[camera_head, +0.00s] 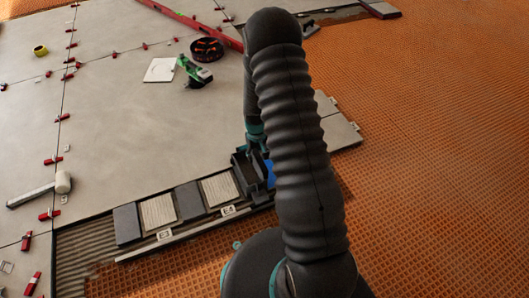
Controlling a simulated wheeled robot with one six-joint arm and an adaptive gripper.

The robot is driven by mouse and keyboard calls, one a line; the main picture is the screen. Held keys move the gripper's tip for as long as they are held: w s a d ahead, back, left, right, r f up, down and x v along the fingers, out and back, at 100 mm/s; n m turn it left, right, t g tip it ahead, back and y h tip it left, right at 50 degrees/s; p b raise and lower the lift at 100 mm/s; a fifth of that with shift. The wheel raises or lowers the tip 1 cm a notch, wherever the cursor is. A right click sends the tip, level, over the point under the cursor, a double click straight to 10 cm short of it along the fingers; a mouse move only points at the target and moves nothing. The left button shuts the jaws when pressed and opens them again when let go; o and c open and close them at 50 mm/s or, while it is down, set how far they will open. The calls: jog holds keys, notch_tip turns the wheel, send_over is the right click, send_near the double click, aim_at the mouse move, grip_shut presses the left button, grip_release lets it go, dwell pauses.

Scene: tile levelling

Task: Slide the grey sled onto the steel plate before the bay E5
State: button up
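A dark grey box-like piece (243,172), possibly the grey sled, stands at the right end of the row of bays, just left of my arm. My gripper (258,155) points down at or just above it, below a teal wrist ring. My arm covers most of the gripper, so I cannot tell whether its fingers touch the piece or are open. Something blue (270,174) shows beside it. Labels E3 (164,235) and E4 (228,211) mark the front rail. No E5 label shows; my arm hides that area, and I cannot make out the steel plate.
Dark grey blocks (127,224) and ribbed light pieces (158,212) alternate along the rail. A white-headed mallet (62,183), red clips, a green tool (194,72) and a black bowl (207,48) lie on the large tiles. Orange matting (440,150) at right is open.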

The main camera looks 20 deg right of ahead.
notch_tip(320, 180, up, 12)
dwell(0.6)
dwell(0.4)
jog(key=s+a+r+t+p, duration=0.2)
jog(key=s+r, duration=0.7)
jog(key=r, duration=0.3)
jog(key=s+a+r+t+p, duration=0.1)
jog(key=s+a+r+p, duration=0.1)
jog(key=s+r, duration=0.7)
jog(key=s+a+r+t+p, duration=0.2)
jog(key=s+r, duration=0.7)
jog(key=r, duration=0.8)
jog(key=shift+a+t, duration=0.3)
jog(key=shift+a, duration=0.6)
